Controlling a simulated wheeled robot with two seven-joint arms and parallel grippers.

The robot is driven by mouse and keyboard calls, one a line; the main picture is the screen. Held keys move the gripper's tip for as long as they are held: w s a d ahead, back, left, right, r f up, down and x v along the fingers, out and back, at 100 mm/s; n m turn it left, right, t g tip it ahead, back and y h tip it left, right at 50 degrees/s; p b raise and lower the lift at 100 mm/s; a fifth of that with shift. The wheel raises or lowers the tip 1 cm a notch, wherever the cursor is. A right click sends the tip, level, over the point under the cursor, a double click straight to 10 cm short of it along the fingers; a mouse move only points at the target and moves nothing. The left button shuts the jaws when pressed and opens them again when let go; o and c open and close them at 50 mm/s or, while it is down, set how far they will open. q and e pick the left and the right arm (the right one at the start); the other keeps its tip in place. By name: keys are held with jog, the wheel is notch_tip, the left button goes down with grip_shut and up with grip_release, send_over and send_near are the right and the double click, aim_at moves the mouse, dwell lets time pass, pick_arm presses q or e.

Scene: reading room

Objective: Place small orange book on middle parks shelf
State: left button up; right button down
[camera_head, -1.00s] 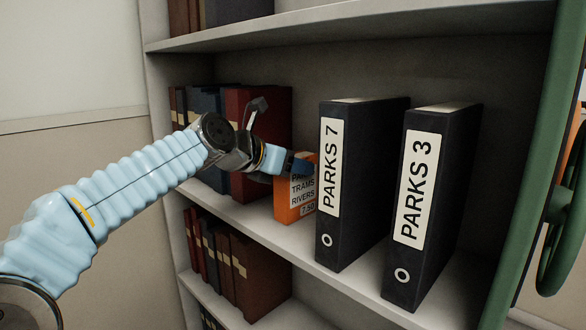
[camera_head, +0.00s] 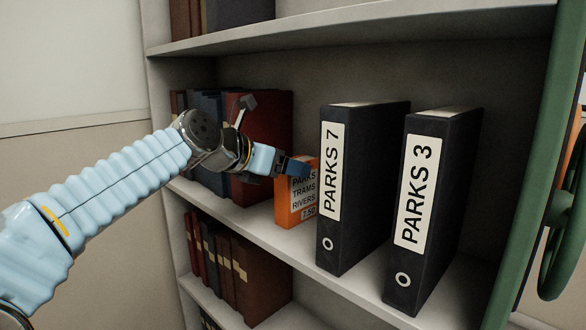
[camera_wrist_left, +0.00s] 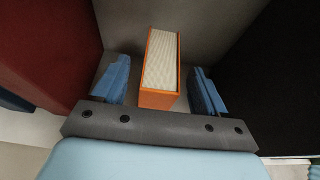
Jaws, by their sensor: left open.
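The small orange book (camera_head: 297,205) stands upright on the middle shelf (camera_head: 262,222), left of the PARKS 7 binder (camera_head: 331,200). Its front reads PARKS, TRAMS, RIVERS, 7.50. My left gripper (camera_head: 290,166) is at its upper front, partly covering its top. In the left wrist view the book (camera_wrist_left: 159,65) shows its pale top edge and orange cover between the two blue fingers of my open left gripper (camera_wrist_left: 160,88). A gap shows on each side of it, so the fingers do not grip it. My right gripper is not in view.
The PARKS 3 binder (camera_head: 420,200) stands at the right. A red book (camera_head: 262,130) and blue books stand close on the left. A shelf board (camera_head: 350,25) is above, brown books (camera_head: 240,265) are below. A green wheel-like fixture (camera_head: 560,240) is at the right.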

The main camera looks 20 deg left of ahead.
pick_arm(q)
jog(key=v, duration=0.9)
